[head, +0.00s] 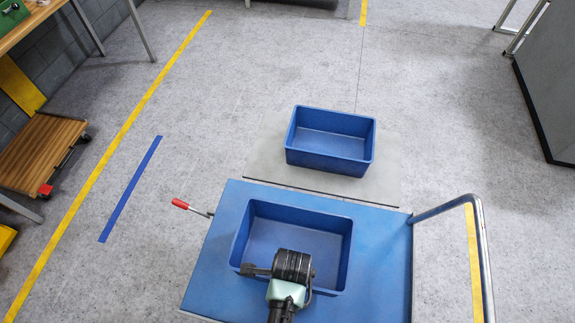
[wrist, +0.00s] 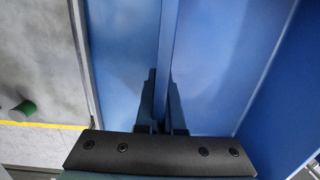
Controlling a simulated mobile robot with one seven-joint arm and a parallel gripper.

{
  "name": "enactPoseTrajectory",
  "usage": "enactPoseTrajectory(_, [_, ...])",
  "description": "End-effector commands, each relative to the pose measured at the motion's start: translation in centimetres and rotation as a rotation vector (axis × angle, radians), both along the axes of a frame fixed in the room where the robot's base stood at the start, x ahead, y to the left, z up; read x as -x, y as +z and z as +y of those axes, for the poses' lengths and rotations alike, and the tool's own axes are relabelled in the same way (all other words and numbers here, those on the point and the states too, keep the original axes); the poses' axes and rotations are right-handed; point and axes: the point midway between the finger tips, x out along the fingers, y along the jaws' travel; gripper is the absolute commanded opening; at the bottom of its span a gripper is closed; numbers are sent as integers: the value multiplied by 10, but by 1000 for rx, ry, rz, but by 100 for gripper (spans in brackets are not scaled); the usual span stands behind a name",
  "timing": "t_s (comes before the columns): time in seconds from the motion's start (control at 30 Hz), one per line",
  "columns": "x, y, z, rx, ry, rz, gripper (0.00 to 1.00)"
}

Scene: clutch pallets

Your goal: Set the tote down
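One blue open tote (head: 345,225) is over the blue deck of a cart (head: 385,285) in the head view. It looks empty, and I cannot tell whether its base touches the deck. A second blue tote (head: 328,165), empty, stands beyond the cart on a grey plate (head: 385,180).
A metal push handle (head: 478,225) rises at the cart's right, and a red-tipped lever (head: 181,204) sticks out at its left. A wooden trolley (head: 40,150) stands far left. A grey cabinet (head: 550,80) stands at right.

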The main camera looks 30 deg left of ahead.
Motion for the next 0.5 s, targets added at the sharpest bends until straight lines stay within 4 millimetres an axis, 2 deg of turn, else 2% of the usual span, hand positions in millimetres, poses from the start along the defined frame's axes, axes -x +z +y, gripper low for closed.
enactPoseTrajectory(0.3, [-1, -39, 0, -1, 1, -2, 0])
enactPoseTrajectory(0.5, [-2, -43, 0, -1, 1, -5, 0])
